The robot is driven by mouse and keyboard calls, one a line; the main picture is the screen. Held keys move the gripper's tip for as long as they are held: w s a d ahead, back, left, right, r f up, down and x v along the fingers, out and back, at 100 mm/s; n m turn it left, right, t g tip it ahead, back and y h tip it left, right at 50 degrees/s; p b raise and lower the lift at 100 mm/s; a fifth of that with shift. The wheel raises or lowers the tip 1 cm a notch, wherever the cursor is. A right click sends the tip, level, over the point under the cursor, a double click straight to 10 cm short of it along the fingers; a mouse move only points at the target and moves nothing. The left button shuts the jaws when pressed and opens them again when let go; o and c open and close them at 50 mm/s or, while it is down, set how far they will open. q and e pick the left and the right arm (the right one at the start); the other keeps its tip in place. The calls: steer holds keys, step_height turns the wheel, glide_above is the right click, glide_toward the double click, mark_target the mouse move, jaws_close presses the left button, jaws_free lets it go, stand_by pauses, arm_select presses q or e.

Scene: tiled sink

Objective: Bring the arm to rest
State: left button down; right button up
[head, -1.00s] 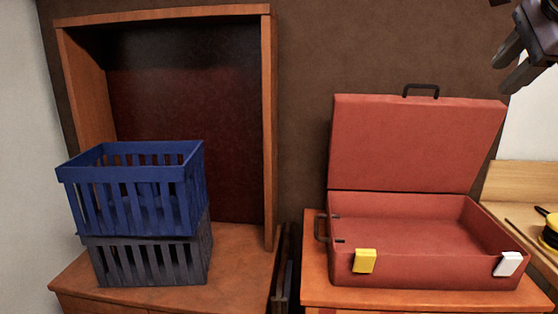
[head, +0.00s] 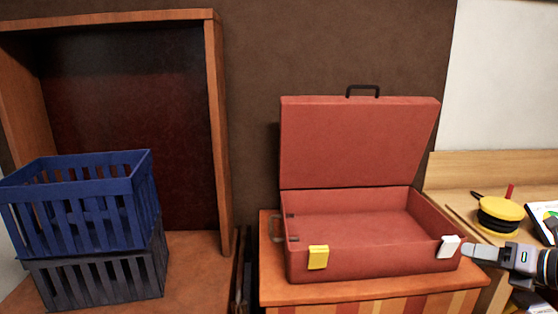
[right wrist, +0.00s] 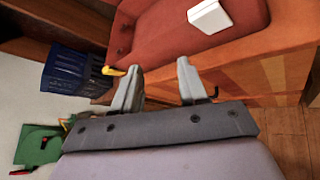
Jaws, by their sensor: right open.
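My right gripper (head: 484,250) is at the right of the head view, beside the front right corner of the open red suitcase (head: 340,264). It is low, near the suitcase's white latch (head: 449,246). In the right wrist view its two fingers (right wrist: 157,82) are apart with nothing between them. That view also shows the suitcase (right wrist: 170,45) and the white latch (right wrist: 209,17) beyond the fingertips. A yellow latch (head: 318,257) is on the suitcase's front left. The suitcase lid stands up and its inside looks empty. My left gripper is not in view.
The suitcase stands on a wooden cabinet (head: 375,302). At left, a blue crate (head: 75,215) is stacked on a dark grey crate (head: 95,280) before a wooden shelf frame (head: 216,130). At right, a yellow and black round object (head: 499,214) lies on a wooden desk (head: 480,168).

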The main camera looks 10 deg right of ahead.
steer(key=s+a+f+m+h, duration=0.2)
steer(key=s+a+f+m, duration=0.3)
steer(key=f+m, duration=0.4)
steer(key=s+a+f+m+h, duration=0.1)
steer(key=s+a+f+m, duration=0.3)
steer(key=s+f+m, duration=0.5)
steer(key=s+a+f+m, duration=0.1)
steer(key=a+f+m, duration=0.1)
steer(key=a+m, duration=0.2)
steer(key=s+a+f+m+g, duration=0.1)
steer(key=s+a+f+m, duration=0.1)
steer(key=a, duration=0.7)
steer(key=s+a+f+m+g+p, duration=0.1)
steer(key=s+a+f+m, duration=0.1)
steer(key=a+f+m, duration=0.2)
steer(key=a+m, duration=0.2)
steer(key=a, duration=0.1)
steer(key=shift+a+f, duration=0.2)
steer(key=shift+a, duration=0.1)
